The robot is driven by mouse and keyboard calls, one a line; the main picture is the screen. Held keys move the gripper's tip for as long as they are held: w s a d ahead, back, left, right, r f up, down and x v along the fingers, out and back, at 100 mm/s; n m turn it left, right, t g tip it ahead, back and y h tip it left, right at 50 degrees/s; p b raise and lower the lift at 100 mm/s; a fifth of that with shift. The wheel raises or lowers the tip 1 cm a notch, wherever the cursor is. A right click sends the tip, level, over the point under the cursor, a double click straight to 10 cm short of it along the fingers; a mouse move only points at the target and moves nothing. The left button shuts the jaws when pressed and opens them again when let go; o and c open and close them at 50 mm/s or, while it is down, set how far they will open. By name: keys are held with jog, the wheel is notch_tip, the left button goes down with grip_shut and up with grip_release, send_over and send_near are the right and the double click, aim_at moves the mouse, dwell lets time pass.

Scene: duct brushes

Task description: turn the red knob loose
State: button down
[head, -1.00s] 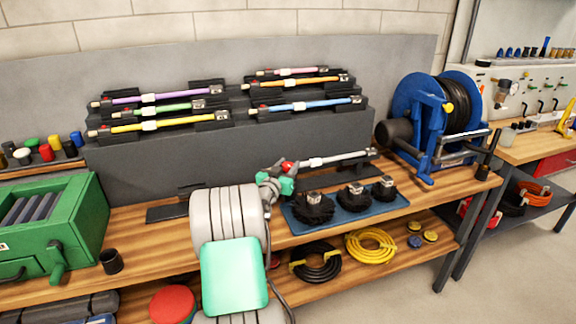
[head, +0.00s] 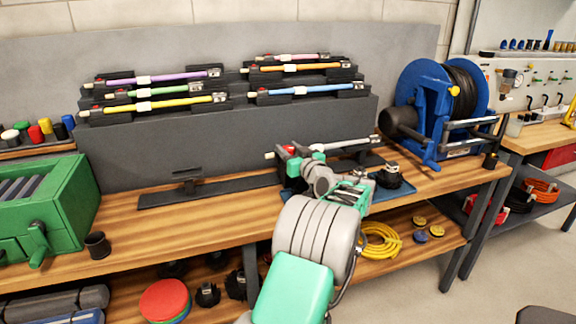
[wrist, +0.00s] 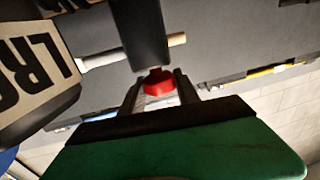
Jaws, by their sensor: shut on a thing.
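The red knob (head: 289,149) sits near the left end of a white rod (head: 345,143) on the bench; in the head view my gripper partly hides it. My gripper (head: 298,154) reaches it from the front. In the wrist view the red knob (wrist: 158,84) lies between the two grey fingers of my gripper (wrist: 159,92), which is shut on it. A dark block (wrist: 139,35) of the rod's holder stands just beyond the knob, and the pale rod passes behind that block. Contact of the finger pads is hard to see.
A blue hose reel (head: 437,105) stands to the right. A blue tray (head: 404,190) with a black brush (head: 390,174) is partly hidden by my arm. Colored rods lie on the grey rack (head: 230,140) behind.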

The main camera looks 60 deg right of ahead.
jog(key=shift+s+d+f+n+t+y, duration=0.15)
jog(key=shift+n+t+y, duration=0.65)
jog(key=shift+y, duration=0.4)
jog(key=shift+n+t+y+p, duration=0.7)
jog(key=shift+n+y, duration=0.5)
jog(key=shift+y, duration=0.4)
jog(key=shift+n+y, duration=0.3)
jog(key=shift+y, duration=0.1)
jog(key=c, duration=0.9)
grip_release()
jog(key=shift+p, duration=0.3)
